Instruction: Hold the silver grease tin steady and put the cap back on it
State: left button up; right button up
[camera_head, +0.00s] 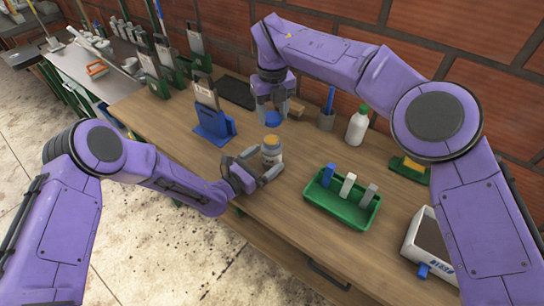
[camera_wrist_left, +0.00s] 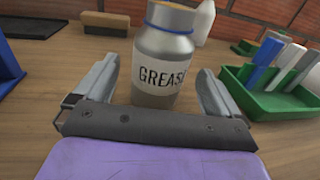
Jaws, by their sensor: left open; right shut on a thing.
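My left gripper (camera_head: 264,166) is open and low, with one finger on each side of the tin; gaps show between the fingers and the tin. My right gripper (camera_head: 272,112) is shut on a round blue cap (camera_head: 273,119), farther back on the bench than the tin. How high the cap is above the bench is hard to tell.
A green tray (camera_head: 341,211) with several upright pieces lies right of the tin. A blue stand (camera_head: 214,133) is to the left.

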pick_arm(q)
jog(key=shift+x, duration=1.95)
jog(key=c, duration=1.5)
pick_arm(e)
jog(key=shift+f, duration=0.1)
send_over(272, 140)
jog(key=shift+f, duration=2.45)
jog(key=shift+f, duration=0.85)
jog(key=shift+f, duration=0.55)
